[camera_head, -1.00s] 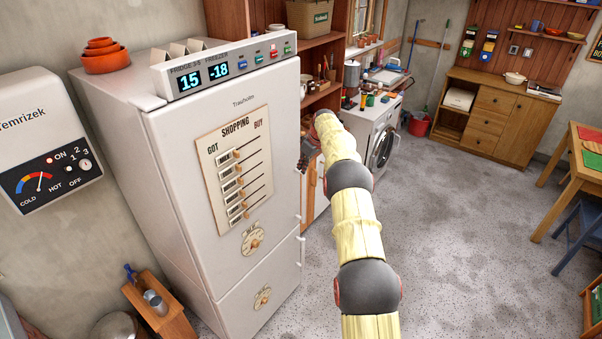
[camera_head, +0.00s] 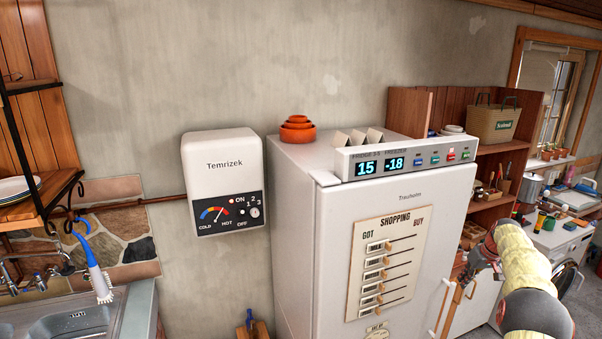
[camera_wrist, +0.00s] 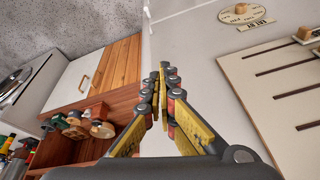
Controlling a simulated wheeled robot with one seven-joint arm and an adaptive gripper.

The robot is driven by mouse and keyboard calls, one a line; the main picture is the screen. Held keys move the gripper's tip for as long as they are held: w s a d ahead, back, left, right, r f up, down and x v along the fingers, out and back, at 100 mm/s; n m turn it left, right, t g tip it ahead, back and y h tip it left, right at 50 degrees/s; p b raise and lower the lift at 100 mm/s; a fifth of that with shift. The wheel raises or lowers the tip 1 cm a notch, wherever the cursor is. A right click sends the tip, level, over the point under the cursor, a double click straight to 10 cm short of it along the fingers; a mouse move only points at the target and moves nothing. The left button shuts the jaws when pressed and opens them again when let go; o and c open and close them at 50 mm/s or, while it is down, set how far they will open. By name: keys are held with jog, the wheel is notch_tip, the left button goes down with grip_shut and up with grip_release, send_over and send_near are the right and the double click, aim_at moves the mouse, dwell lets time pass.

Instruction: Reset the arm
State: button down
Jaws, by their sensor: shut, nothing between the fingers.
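My arm reaches in from the lower right in the head view. My gripper (camera_head: 472,268) is beside the right edge of the white fridge (camera_head: 330,225), near its door. In the wrist view my gripper (camera_wrist: 163,70) shows its yellow and dark fingers with the tips together and nothing between them. The fridge door (camera_wrist: 195,60) is behind and right of the fingers, and it looks shut. The tips appear close to the door's edge; whether they touch it I cannot tell.
A white heater (camera_head: 222,180) hangs on the wall left of the fridge. Orange bowls (camera_head: 298,130) stand on the fridge top. A sink (camera_head: 80,325) is at the lower left. Wooden shelves (camera_head: 495,147) and a washing machine (camera_head: 566,278) stand on the right.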

jog(key=s+a+f+m+g, duration=0.1)
jog(key=s+f, duration=0.2)
jog(key=f, duration=0.2)
jog(key=s+a+r+m+g+b, duration=0.1)
jog(key=s+a+r+b, duration=0.3)
jog(key=s+a, duration=0.8)
jog(key=s+a+r+m+g+b, duration=0.15)
jog(key=s+a+r, duration=0.35)
jog(key=s+a, duration=0.6)
jog(key=s+a+n+t+b, duration=0.1)
jog(key=s+a+b, duration=0.3)
jog(key=s+a, duration=0.4)
jog(key=s+a+r+n+t+b, duration=0.1)
jog(key=s+a+t+b, duration=0.3)
jog(key=s+a, duration=0.5)
jog(key=shift+s+a+n+h, duration=0.35)
jog(key=shift+s+n, duration=0.3)
jog(key=shift+s, duration=2.75)
